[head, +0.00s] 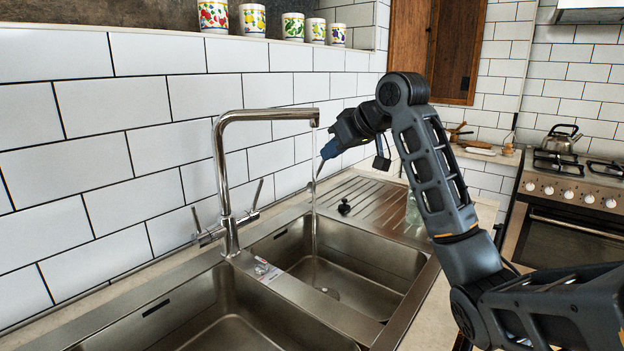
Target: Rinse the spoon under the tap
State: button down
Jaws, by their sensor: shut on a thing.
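The tap (222,160) is a tall chrome mixer with a long horizontal spout. A thin stream of water (314,230) runs from the spout's end into the right-hand sink basin (350,246). My gripper (325,157) is right of the stream, below the spout's height, with its fingers pointing down and left. It is shut on the spoon (316,176), a small thin metal shape that hangs below the fingertips. The spoon's lower end appears in line with the stream. Whether water touches it is too small to tell, and the fingers hide its upper part.
A second basin (215,312) lies at the front left. A ridged drainboard (375,205) with a small black object (344,207) is behind the right basin. A clear bottle (413,208) stands partly behind my arm. A tiled wall rises behind the tap; a stove (570,190) is at right.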

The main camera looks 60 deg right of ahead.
jog(key=s+a+p, duration=0.1)
jog(key=s+a, duration=0.1)
jog(key=s, duration=0.5)
jog(key=shift+s+p, duration=0.35)
jog(key=shift+s, duration=0.05)
jog(key=shift+r, duration=0.1)
dwell(1.3)
jog(key=p+v, duration=0.5)
jog(key=v, duration=0.1)
jog(key=shift+s, duration=0.15)
dwell(0.9)
